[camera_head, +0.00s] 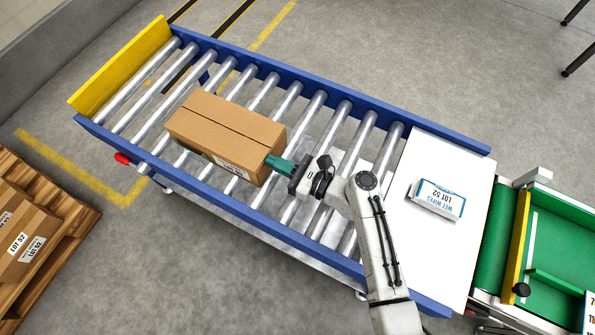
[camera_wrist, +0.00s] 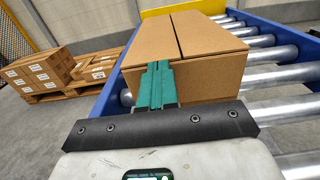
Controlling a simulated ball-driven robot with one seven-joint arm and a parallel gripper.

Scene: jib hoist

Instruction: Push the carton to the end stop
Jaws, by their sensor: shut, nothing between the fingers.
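The brown carton (camera_head: 226,130) lies flat on the rollers of the blue-railed conveyor, a little left of the conveyor's middle in the head view. The yellow end stop (camera_head: 121,66) stands across the conveyor's far left end, with several bare rollers between it and the carton. My gripper (camera_head: 270,161) is shut and empty, its green fingertips at the carton's right face. In the wrist view the shut fingers (camera_wrist: 156,70) overlap the near face of the carton (camera_wrist: 190,55); whether they touch it cannot be told. The end stop (camera_wrist: 176,11) shows behind the carton.
Blue side rails (camera_head: 250,215) run along both sides of the rollers. A white pack marked wet wipes (camera_head: 435,199) lies on the white plate at right, beside a green belt (camera_head: 492,240). A pallet with labelled boxes (camera_head: 25,240) stands at left.

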